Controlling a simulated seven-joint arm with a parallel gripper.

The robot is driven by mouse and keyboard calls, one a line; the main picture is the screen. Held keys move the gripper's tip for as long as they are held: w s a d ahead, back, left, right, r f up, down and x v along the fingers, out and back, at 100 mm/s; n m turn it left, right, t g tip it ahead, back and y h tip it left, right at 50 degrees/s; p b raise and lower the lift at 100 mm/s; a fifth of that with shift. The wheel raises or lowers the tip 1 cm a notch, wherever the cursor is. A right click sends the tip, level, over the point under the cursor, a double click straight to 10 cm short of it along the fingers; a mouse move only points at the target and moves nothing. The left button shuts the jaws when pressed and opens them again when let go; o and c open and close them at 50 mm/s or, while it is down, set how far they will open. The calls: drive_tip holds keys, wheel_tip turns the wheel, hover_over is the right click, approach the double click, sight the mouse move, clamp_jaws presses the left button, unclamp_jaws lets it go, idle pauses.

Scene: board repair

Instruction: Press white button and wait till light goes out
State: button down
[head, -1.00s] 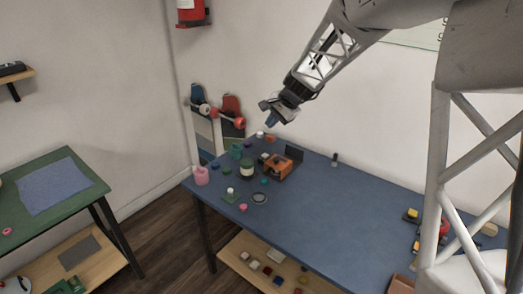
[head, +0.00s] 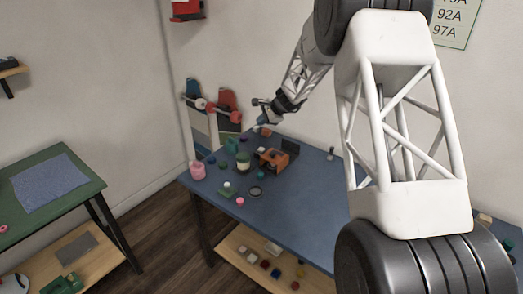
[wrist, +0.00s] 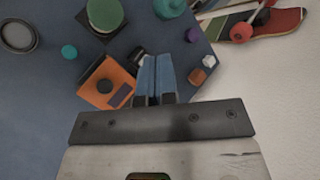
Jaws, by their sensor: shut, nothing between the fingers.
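A small white piece on a green square base (head: 227,188) stands near the front left of the blue table; I cannot tell for sure that it is the white button. My gripper (head: 262,120) is above the table's far left corner. In the wrist view its blue fingers (wrist: 156,62) are together and empty, beside an orange box with a black knob (wrist: 107,87). No lit light can be made out.
Skateboards (head: 229,112) lean on the wall behind. The middle of the blue table (head: 300,195) is clear.

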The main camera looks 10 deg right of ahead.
drive_tip(key=m, duration=0.2)
hover_over(261, 150)
drive_tip(key=shift+t, duration=0.4)
wheel_tip(261, 150, down, 6)
drive_tip(key=shift+w+d+r, duration=0.1)
drive_tip(key=shift+w+d, duration=0.05)
drive_tip(key=shift+f, duration=4.4)
drive_tip(key=shift+f, duration=0.55)
